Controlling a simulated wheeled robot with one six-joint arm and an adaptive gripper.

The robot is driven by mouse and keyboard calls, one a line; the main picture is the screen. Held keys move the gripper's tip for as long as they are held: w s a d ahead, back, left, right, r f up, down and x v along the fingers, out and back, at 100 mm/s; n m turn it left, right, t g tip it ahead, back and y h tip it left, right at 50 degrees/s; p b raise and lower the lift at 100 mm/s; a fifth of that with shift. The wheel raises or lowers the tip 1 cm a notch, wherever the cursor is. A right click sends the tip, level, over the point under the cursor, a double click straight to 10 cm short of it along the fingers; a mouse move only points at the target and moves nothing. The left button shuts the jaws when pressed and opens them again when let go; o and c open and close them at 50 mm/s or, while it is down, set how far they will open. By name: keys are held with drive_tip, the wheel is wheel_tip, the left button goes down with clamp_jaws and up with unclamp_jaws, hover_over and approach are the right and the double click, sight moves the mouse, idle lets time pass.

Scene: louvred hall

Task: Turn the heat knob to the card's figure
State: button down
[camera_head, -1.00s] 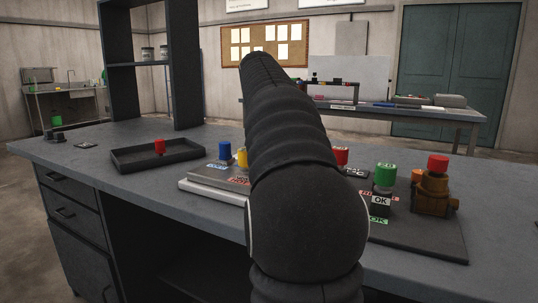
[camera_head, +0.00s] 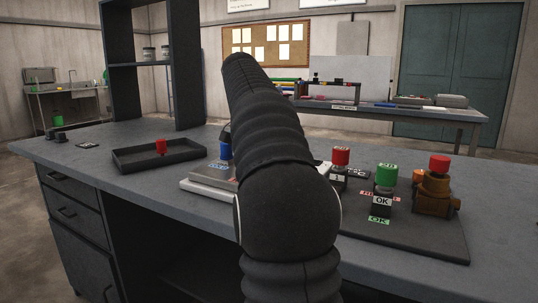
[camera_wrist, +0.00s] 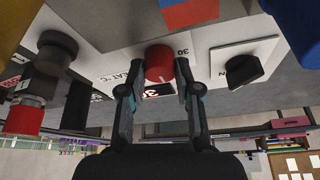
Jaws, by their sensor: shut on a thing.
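The red heat knob (camera_wrist: 158,62) sits on a pale panel in the wrist view, with a light pointer line on it. My gripper (camera_wrist: 154,82) is shut on this knob, one finger on each side. Lettering that looks like "HEAT °C" (camera_wrist: 124,76) is beside it, and a "30" mark (camera_wrist: 183,51) is close to the right finger. A white card with red figures (camera_wrist: 150,89) shows partly between the fingers; its figure is cut off and I cannot read it whole. In the head view my arm hides the gripper and the knob.
A black knob (camera_wrist: 244,69) on a white plate is close right of the gripper in the wrist view. In the head view, a blue knob (camera_head: 225,151), a green-topped OK button (camera_head: 386,175), a red-capped brown valve (camera_head: 435,190) and a dark tray (camera_head: 122,163) stand on the bench.

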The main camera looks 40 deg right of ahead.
idle(0.3)
drive_tip(key=c, duration=1.1)
unclamp_jaws()
drive_tip(key=v, duration=0.7)
drive_tip(key=shift+r, duration=0.25)
drive_tip(key=shift+a, duration=0.1)
